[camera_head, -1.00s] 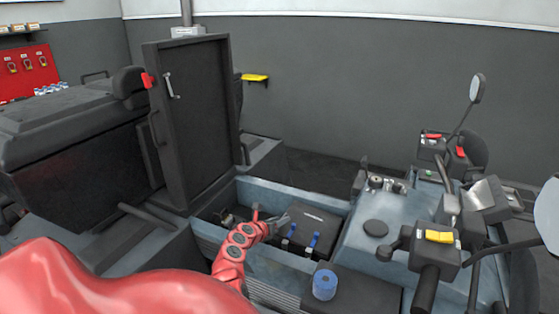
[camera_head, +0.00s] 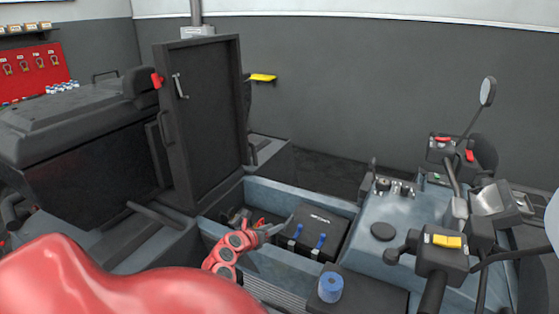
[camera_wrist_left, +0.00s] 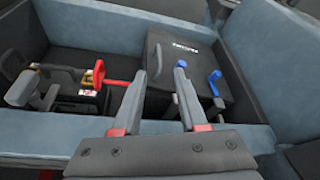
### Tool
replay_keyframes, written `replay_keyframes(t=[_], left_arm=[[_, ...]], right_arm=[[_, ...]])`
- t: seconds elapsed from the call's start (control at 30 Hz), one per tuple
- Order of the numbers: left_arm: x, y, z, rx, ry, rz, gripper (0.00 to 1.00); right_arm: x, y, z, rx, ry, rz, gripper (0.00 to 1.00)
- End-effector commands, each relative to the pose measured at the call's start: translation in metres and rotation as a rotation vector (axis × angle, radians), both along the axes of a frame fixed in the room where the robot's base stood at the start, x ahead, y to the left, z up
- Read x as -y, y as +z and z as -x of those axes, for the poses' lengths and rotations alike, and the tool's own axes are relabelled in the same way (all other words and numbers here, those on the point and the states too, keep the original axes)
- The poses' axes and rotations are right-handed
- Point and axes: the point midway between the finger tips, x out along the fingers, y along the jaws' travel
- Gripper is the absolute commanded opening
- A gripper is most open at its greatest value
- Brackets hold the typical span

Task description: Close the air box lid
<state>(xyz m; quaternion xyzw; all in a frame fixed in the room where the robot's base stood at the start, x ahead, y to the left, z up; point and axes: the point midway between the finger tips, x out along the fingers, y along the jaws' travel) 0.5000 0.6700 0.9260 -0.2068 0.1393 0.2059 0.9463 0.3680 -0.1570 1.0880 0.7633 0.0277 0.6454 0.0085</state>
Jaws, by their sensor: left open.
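The air box (camera_head: 322,222) is a black box with a white label on its top face, in the right part of the open blue-grey compartment. Two blue clips (camera_head: 320,241) are on its near side. The wrist view also shows the box (camera_wrist_left: 188,58) with a clip (camera_wrist_left: 214,80). The top looks roughly flat on the box; I cannot tell if it is fully seated. My left gripper (camera_head: 284,230) is open and empty, over the compartment at the box's left side. Its two fingers (camera_wrist_left: 157,88) point toward the box in the wrist view. My right gripper is out of view.
A tall black panel (camera_head: 203,120) stands upright behind the compartment's left end. A red-handled part (camera_wrist_left: 98,75) is in the compartment left of the box. A blue cap (camera_head: 330,287) is at the near side. Handlebar controls (camera_head: 443,248) stand at the right.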

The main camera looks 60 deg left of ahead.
Motion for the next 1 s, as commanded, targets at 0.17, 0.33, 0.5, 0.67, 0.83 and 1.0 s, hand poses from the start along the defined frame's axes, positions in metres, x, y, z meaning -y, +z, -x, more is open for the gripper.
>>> replay_keyframes(t=[0.17,0.33,0.5,0.67,0.83,1.0], left_arm=[[0.01,0.012,0.031,0.004,0.008,-0.005,0.42],[0.02,0.021,0.056,0.002,0.006,-0.001,0.42],[0.025,0.028,0.069,0.001,0.004,-0.001,0.42],[0.027,0.029,0.072,0.0,0.002,-0.001,0.42],[0.027,0.029,0.072,0.001,0.002,0.0,0.42],[0.027,0.029,0.071,0.0,0.003,-0.003,0.13]], right_arm=[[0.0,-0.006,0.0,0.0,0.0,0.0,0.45],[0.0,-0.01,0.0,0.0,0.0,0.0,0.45],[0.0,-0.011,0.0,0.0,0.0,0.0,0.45],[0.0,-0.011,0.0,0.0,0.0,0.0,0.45],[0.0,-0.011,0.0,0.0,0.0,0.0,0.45],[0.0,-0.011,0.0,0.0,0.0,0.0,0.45]])
